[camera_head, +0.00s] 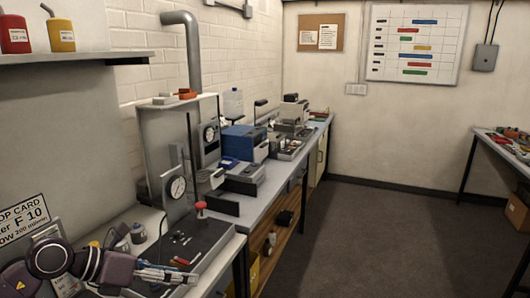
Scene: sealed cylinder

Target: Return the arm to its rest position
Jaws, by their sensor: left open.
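My left gripper (185,277) shows at the lower left, with its arm coming in from the left edge. Its fingers point right, over the near part of the workbench. I see nothing held between the fingers. A dark test stand (176,250) with a round dial gauge (177,187) and a red knob (201,206) stands just beyond the gripper. Whether the gripper touches the stand, I cannot tell. My right gripper is out of view.
A sign card (30,219) stands at left near my arm. Small metal cylinders (138,233) sit behind the gripper. A blue box (240,142) and other devices fill the bench further back. A shelf (70,57) juts out above left. The floor (380,235) at right is clear.

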